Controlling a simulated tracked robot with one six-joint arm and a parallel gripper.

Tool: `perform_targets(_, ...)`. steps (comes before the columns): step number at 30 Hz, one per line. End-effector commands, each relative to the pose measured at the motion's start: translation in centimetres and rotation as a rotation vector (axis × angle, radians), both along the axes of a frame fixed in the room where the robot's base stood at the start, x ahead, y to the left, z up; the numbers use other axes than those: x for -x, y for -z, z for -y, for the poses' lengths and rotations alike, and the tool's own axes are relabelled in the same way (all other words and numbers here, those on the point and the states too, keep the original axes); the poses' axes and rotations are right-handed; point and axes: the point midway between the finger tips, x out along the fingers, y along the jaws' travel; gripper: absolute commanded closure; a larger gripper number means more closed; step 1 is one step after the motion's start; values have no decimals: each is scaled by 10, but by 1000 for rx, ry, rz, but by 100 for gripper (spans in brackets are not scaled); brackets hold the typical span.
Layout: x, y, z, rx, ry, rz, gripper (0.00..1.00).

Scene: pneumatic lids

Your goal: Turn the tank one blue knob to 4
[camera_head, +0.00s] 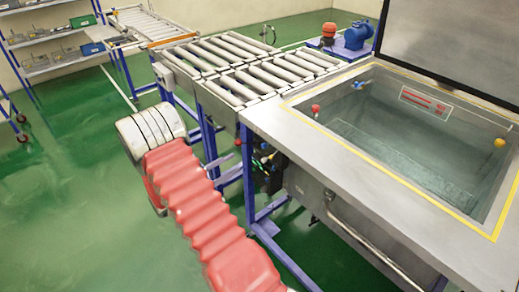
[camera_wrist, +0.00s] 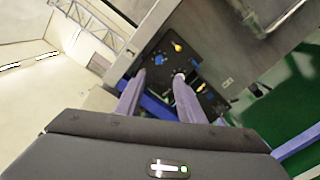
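A dark control panel (camera_wrist: 168,62) on the side of the tank carries small blue and yellow knobs in the wrist view. One blue knob (camera_wrist: 158,61) shows just beyond the gap between my fingers, and another blue patch (camera_wrist: 194,65) lies to its right. I cannot read any dial numbers or tell which knob is tank one's. My gripper (camera_wrist: 159,76) is open, its two pale purple fingers apart and pointing at the panel, with nothing seen between them. In the head view the panel (camera_head: 267,168) shows partly below the tank's corner, to the right of my gripper (camera_head: 236,160).
The open steel tank (camera_head: 365,165) with a yellow-edged rim stands right of my arm. A roller conveyor (camera_head: 235,70) adjoins it, with blue legs below near my arm. A pipe (camera_head: 365,245) runs along the tank's side.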

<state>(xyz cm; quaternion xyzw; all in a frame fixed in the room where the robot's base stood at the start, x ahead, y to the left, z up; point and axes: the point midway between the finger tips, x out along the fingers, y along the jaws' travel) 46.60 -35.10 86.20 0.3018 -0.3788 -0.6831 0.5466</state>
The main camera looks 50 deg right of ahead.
Motion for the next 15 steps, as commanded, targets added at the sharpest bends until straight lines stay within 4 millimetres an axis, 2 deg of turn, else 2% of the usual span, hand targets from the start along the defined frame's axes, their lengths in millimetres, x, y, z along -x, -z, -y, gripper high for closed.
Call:
perform_targets(10,1,0,2,-2,1,0,65)
perform_targets(15,4,0,15,-1,3,1,65)
